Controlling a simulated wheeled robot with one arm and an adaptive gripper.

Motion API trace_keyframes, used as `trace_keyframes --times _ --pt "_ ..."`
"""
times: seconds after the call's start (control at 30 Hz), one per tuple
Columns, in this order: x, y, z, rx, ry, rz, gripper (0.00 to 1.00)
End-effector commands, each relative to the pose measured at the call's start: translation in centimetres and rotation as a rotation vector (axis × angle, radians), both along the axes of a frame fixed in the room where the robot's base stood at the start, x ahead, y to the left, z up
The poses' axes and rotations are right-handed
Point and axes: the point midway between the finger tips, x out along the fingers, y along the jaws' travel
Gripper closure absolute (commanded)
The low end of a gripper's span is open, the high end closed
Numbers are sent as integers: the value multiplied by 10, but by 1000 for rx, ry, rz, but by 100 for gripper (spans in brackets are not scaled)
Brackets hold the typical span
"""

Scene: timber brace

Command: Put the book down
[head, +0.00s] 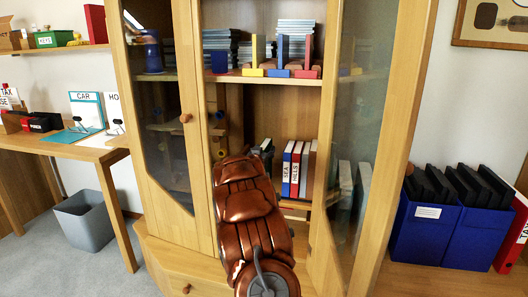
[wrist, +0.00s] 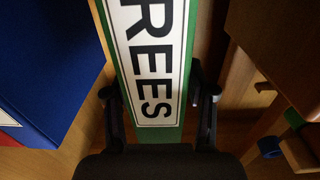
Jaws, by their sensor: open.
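A green book (wrist: 188,40) with a white label reading "REES" stands between the fingers of my gripper (wrist: 158,95) in the wrist view. My fingers are open on both sides of its lower end, and a gap shows on the right side. In the head view my gripper (head: 264,147) is inside the cabinet, left of the row of books on the lower shelf. The green book is not clearly seen there; my brown arm hides much of that area.
Books lettered "SEA" (head: 287,168) and "HELS" (head: 305,170) stand right of my gripper. A blue book (wrist: 45,65) is close on the left in the wrist view. The cabinet's glass doors (head: 372,120) stand on both sides. Blue file boxes (head: 425,235) are at the right.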

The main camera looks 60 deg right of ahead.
Motion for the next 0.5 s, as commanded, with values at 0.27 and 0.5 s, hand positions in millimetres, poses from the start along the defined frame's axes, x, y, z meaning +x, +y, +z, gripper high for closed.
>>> trace_keyframes --times 0.27,0.5 --pt "-5 15 3 -2 2 -1 44" --pt "-14 42 4 0 1 1 44"
